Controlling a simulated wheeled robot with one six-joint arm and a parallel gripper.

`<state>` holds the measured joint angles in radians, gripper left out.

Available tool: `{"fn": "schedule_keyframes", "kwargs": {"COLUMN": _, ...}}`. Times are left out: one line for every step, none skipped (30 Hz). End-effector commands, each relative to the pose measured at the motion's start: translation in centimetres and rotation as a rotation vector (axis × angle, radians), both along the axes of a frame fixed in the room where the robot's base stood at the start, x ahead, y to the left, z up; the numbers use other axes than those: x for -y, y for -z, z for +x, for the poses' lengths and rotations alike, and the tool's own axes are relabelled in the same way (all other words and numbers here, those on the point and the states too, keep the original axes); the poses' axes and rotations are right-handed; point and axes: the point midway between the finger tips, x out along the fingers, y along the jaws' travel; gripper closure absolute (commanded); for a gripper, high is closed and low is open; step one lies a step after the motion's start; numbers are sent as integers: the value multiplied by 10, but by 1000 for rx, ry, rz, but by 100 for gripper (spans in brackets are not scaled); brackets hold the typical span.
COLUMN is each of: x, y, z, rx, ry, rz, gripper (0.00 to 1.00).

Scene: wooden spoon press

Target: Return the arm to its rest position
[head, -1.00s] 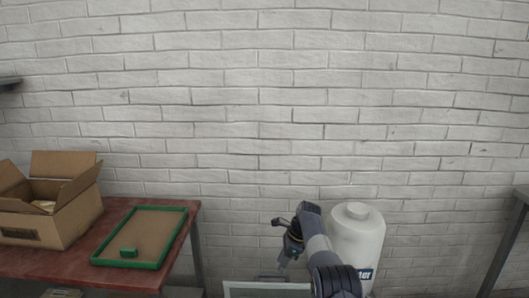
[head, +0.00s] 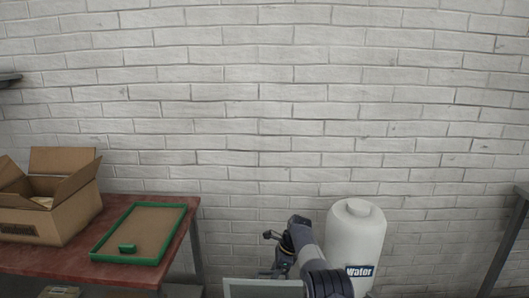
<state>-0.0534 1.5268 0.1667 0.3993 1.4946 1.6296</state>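My arm reaches up from the bottom edge of the head view, right of centre, folded in front of the white water tank. My gripper (head: 277,270) hangs at the end of the arm, pointing down and to the left. It is small and dark, and its fingers are too unclear to tell whether they are open or shut. I see nothing clearly held in it.
A white water tank (head: 355,235) stands close behind my arm. A brick wall (head: 260,100) closes the back.

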Motion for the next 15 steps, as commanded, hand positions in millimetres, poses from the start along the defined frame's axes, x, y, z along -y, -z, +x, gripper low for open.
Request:
{"fn": "schedule_keyframes", "kwargs": {"x": 1, "y": -7, "z": -1, "rx": 2, "ry": 1, "rz": 0, "gripper": 65}}
{"fn": "schedule_keyframes", "kwargs": {"x": 1, "y": -7, "z": -3, "rx": 1, "ry": 1, "rz": 0, "gripper": 65}}
{"fn": "schedule_keyframes", "kwargs": {"x": 1, "y": -7, "z": -4, "rx": 1, "ry": 2, "rz": 0, "gripper": 65}}
{"fn": "schedule_keyframes", "kwargs": {"x": 1, "y": -8, "z": -5, "rx": 1, "ry": 1, "rz": 0, "gripper": 65}}
{"fn": "schedule_keyframes", "kwargs": {"x": 1, "y": -8, "z": -6, "rx": 1, "ry": 1, "rz": 0, "gripper": 65}}
{"fn": "schedule_keyframes", "kwargs": {"x": 1, "y": -7, "z": -7, "rx": 1, "ry": 1, "rz": 0, "gripper": 65}}
{"fn": "schedule_keyframes", "kwargs": {"x": 1, "y": -7, "z": -8, "rx": 1, "ry": 1, "rz": 0, "gripper": 65}}
{"fn": "schedule_keyframes", "kwargs": {"x": 1, "y": -7, "z": -9, "rx": 1, "ry": 1, "rz": 0, "gripper": 65}}
{"fn": "schedule_keyframes", "kwargs": {"x": 1, "y": -7, "z": -10, "rx": 1, "ry": 1, "rz": 0, "gripper": 65}}
{"fn": "schedule_keyframes", "kwargs": {"x": 1, "y": -7, "z": -10, "rx": 1, "ry": 0, "rz": 0, "gripper": 65}}
{"fn": "schedule_keyframes", "kwargs": {"x": 1, "y": -7, "z": -10, "rx": 1, "ry": 0, "rz": 0, "gripper": 65}}
{"fn": "schedule_keyframes", "kwargs": {"x": 1, "y": -7, "z": -11, "rx": 2, "ry": 1, "rz": 0, "gripper": 65}}
{"fn": "schedule_keyframes", "kwargs": {"x": 1, "y": -7, "z": -11, "rx": 2, "ry": 1, "rz": 0, "gripper": 65}}
{"fn": "schedule_keyframes", "kwargs": {"x": 1, "y": -7, "z": -11, "rx": 2, "ry": 1, "rz": 0, "gripper": 65}}
{"fn": "schedule_keyframes", "kwargs": {"x": 1, "y": -7, "z": -11, "rx": 2, "ry": 1, "rz": 0, "gripper": 65}}
